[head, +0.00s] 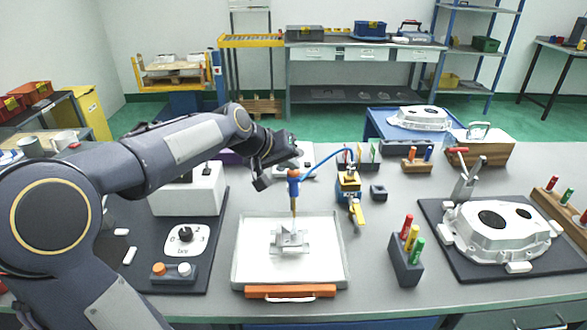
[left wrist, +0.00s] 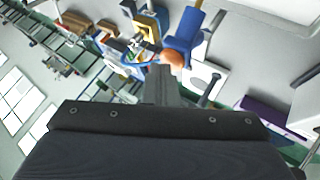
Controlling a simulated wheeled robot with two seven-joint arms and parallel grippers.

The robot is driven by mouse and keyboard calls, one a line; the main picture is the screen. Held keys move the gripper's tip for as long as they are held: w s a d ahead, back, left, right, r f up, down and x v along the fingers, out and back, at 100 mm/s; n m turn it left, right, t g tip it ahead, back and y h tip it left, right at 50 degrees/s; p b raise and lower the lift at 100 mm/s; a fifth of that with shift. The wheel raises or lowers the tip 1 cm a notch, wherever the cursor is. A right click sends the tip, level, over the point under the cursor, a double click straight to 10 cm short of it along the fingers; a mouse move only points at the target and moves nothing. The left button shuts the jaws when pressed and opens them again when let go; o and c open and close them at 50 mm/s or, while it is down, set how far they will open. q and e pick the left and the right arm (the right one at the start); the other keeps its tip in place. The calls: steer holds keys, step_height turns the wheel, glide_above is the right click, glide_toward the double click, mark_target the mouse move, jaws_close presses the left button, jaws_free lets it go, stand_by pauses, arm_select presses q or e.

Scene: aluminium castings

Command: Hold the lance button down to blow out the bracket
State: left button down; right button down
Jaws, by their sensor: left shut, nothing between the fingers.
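The air lance (head: 293,187) is blue with an orange button on top, and a blue hose runs from it to the right. Its thin nozzle points down at the grey metal bracket (head: 290,240), which sits in the white tray (head: 245,262). My left gripper (head: 289,165) is shut and empty, right at the top of the lance. In the left wrist view the shut fingertips (left wrist: 162,72) meet the edge of the orange button (left wrist: 173,60). I cannot tell whether the button is pressed down. My right gripper is out of view.
Right of the tray stand a blue-and-yellow regulator (head: 348,183) and a marker block (head: 405,262). A large casting (head: 495,232) lies on a dark mat at the right. A white box (head: 190,195) stands behind my left forearm.

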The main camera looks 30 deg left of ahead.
mark_target(290, 174)
arm_select(q)
steer(key=shift+r, duration=0.1)
stand_by(0.4)
steer(key=shift+r+p, duration=0.8)
steer(key=shift+r, duration=0.1)
step_height(290, 174, up, 5)
steer(key=p, duration=0.4)
steer(key=s+d+f+m+g, duration=0.1)
steer(key=s+d+f, duration=0.2)
steer(key=s, duration=0.6)
steer(key=s+d+f+m+g, duration=0.1)
steer(key=s+d+f, duration=0.3)
steer(key=s, duration=0.5)
steer(key=s+d+f+m+g+h, duration=0.1)
steer(key=s+d+f, duration=0.3)
steer(key=s, duration=0.6)
steer(key=shift+d+f+m, duration=0.2)
steer(key=shift+d+m, duration=0.2)
steer(key=shift+m, duration=0.1)
